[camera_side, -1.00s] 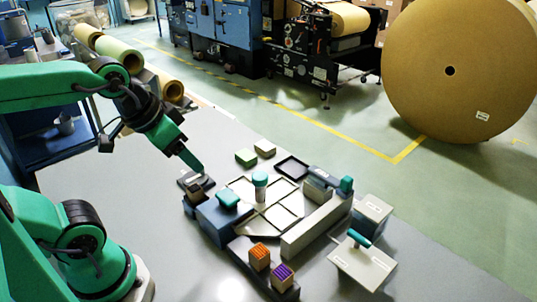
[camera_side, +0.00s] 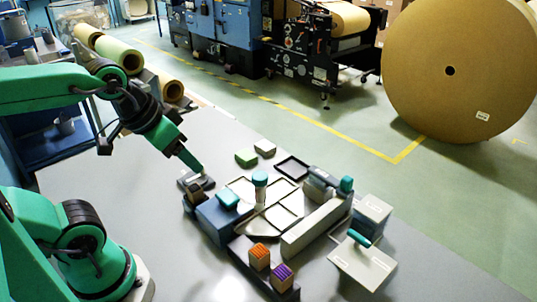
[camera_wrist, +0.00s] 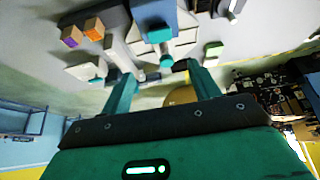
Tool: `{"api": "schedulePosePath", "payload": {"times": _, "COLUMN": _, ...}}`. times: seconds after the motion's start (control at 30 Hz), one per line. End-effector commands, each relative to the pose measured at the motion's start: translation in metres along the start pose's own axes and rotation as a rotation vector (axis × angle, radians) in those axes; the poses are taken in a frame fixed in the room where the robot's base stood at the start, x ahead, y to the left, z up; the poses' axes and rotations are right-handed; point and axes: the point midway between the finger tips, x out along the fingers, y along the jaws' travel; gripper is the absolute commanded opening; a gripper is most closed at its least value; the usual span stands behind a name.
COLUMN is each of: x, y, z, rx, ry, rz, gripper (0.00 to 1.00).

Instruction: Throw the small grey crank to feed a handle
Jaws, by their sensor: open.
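A small grey fitting (camera_side: 197,182) with a dark part beside it stands at the left end of the work fixture; it looks like the crank, but its lever is hard to make out. It also shows at the top of the wrist view (camera_wrist: 230,9). My gripper (camera_side: 200,170) hangs just above this fitting in the side view; contact cannot be told. In the wrist view my gripper (camera_wrist: 158,73) has its two green fingers spread with nothing held. Teal handle-like pieces show: one on the blue box (camera_side: 216,219), an upright one (camera_side: 260,180) in the pale tray (camera_side: 238,187).
An orange block (camera_side: 259,256) and a purple block (camera_side: 281,277) sit on a dark strip at the front. A long grey wall (camera_side: 312,228) and a box with a teal handle (camera_side: 362,266) stand right. Green (camera_side: 246,157) and pale (camera_side: 265,148) blocks lie behind. The table's left is clear.

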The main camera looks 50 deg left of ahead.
Motion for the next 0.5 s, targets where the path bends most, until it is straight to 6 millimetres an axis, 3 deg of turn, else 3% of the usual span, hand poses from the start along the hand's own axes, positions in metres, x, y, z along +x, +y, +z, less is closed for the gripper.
{"api": "schedulePosePath", "payload": {"times": 0.2, "x": 0.0, "y": 0.0, "z": 0.0, "rx": 0.0, "ry": 0.0, "rz": 0.0, "gripper": 0.61}}
{"api": "schedulePosePath", "payload": {"times": 0.33, "x": 0.0002, "y": -0.0004, "z": -0.0006, "rx": 0.002, "ry": -0.002, "rz": -0.001, "gripper": 0.39}}
{"api": "schedulePosePath", "payload": {"times": 0.5, "x": 0.0029, "y": -0.0045, "z": -0.006, "rx": 0.026, "ry": -0.018, "rz": -0.009, "gripper": 0.39}}
